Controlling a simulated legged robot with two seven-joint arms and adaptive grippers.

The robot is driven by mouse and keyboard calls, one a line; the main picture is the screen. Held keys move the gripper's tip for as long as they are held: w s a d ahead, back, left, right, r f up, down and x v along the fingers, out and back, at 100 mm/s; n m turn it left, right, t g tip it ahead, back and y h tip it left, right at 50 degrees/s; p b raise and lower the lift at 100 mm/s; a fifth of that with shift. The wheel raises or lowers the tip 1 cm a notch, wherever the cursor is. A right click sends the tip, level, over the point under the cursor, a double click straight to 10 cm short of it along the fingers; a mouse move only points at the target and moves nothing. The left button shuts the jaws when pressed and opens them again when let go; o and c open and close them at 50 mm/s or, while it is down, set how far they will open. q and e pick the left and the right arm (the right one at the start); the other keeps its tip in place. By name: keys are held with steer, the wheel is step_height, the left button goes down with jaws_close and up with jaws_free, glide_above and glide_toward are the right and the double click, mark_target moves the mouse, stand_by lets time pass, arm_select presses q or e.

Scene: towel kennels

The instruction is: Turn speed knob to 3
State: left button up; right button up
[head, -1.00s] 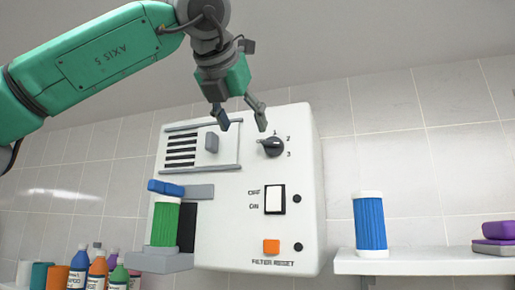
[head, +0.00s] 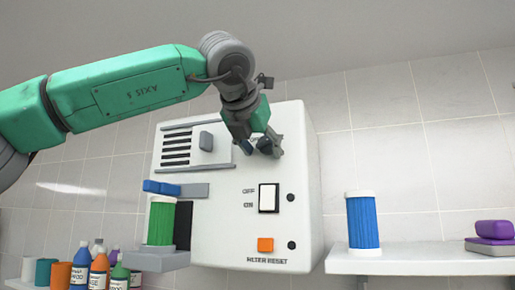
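The white machine (head: 222,225) on the tiled wall carries the speed knob (head: 265,146) at its upper right. The knob is a small dark dial, now mostly covered by my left gripper (head: 261,149). The gripper reaches down from above, with one finger left of the knob and the other right of it. Its fingers stand apart; whether they touch the knob cannot be made out. The knob's pointer and the numbers 1, 2 and 3 are hidden. My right gripper is not in view.
Below the knob are an OFF/ON rocker switch (head: 268,198) and an orange filter reset button (head: 265,245). A green filter (head: 161,221) stands at lower left. A blue filter (head: 362,222) stands on the right shelf (head: 415,261).

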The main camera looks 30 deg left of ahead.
arm_select(q)
steer(key=shift+s+d+r, duration=0.1)
steer(key=shift+d+r, duration=0.2)
steer(key=shift+d, duration=0.2)
steer(key=shift+s+d+r, duration=0.1)
steer(key=shift+d+r, duration=0.15)
steer(key=shift+d, duration=0.2)
steer(key=shift+c, duration=1.4)
steer(key=shift+w+a, duration=0.1)
steer(key=shift+a, duration=0.5)
steer(key=shift+d, duration=0.25)
steer(key=o, duration=1.1)
steer(key=shift+o, duration=0.2)
steer(key=shift+s+a+f, duration=0.1)
steer(key=shift+s, duration=0.1)
steer(key=v, duration=1.2)
